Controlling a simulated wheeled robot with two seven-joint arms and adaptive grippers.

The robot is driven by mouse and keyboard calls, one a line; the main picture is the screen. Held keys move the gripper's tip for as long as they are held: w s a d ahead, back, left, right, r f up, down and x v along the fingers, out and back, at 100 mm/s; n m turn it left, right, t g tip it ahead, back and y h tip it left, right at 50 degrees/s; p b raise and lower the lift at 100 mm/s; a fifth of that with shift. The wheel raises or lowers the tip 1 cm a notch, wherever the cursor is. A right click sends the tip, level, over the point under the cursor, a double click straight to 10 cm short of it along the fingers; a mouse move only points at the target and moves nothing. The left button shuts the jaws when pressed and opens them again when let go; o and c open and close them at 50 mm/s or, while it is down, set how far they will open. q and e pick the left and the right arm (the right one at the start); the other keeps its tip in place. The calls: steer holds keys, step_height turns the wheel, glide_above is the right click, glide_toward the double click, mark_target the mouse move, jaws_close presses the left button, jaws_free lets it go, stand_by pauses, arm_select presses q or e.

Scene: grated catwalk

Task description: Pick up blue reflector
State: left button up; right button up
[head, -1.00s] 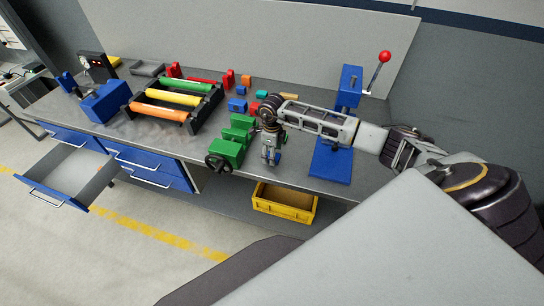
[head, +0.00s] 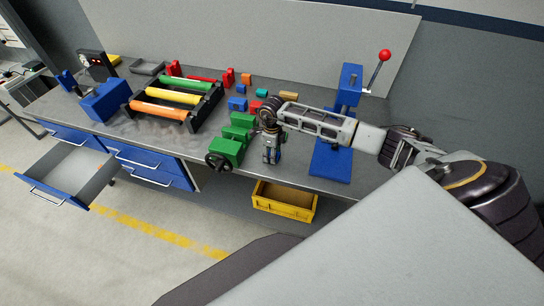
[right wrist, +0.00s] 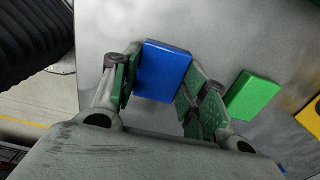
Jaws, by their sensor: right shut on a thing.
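The blue reflector (right wrist: 163,71) is a flat blue block, held between the two green-padded fingers of my right gripper (right wrist: 160,88) in the right wrist view. The fingers touch its two sides and it is right above or on the grey worktop; I cannot tell if it is clear of the surface. In the head view my right gripper (head: 270,157) points down at the front part of the bench, just right of the green vise, and mostly hides the reflector. My left gripper is out of view.
A green vise (head: 226,150) stands close on the left, and a blue press (head: 332,160) with a red-knobbed lever on the right. A green block (right wrist: 252,96) lies near the fingers. Small coloured blocks lie behind. A yellow bin (head: 284,203) is below; a drawer (head: 75,170) stands open.

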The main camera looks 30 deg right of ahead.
steer(key=shift+r, duration=0.1)
